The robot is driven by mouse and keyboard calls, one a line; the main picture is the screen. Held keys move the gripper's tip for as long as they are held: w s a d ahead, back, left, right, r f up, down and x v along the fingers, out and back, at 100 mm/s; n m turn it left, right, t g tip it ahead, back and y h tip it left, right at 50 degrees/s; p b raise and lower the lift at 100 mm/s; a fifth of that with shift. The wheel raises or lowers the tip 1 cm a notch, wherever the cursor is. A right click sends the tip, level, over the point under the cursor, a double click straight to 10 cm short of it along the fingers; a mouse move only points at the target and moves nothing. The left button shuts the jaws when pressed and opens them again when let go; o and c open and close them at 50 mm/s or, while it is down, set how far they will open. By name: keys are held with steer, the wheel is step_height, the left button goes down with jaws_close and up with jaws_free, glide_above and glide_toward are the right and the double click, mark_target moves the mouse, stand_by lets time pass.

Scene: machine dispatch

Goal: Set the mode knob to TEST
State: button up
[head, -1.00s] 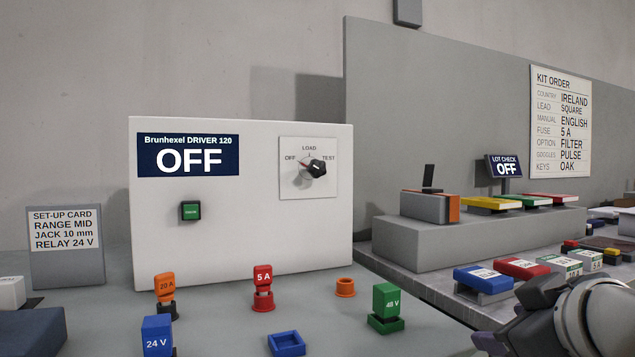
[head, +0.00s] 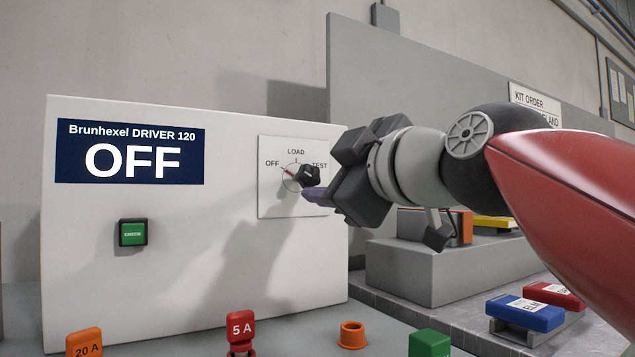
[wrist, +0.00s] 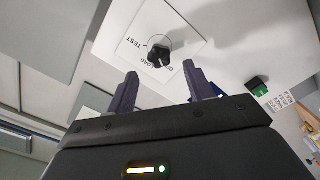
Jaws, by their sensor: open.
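The black mode knob (head: 309,175) sits on a pale square plate (head: 277,211) marked OFF, LOAD and TEST, on the front of the white driver box (head: 190,255). A red mark on the dial points toward OFF. The display (head: 130,141) reads OFF. My gripper (head: 322,186) is at the right side of the knob, in front of the plate. In the wrist view the knob (wrist: 160,57) shows just beyond the gap between my two open fingers (wrist: 160,76). Nothing is between the fingers. I cannot tell whether a fingertip touches the knob.
A green CHECK button (head: 132,233) is lower left on the box. A red 5 A fuse (head: 240,330), an orange 20 A fuse (head: 84,343), an orange socket (head: 352,335) and a green block (head: 429,344) stand in front. A grey step (head: 440,270) is at the right.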

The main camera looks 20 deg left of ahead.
mark_target(311, 176)
steer(key=p+x, duration=0.1)
steer(key=x, duration=0.5)
steer(key=shift+w+a, duration=0.25)
steer(key=c, duration=1)
steer(key=shift+o, duration=0.2)
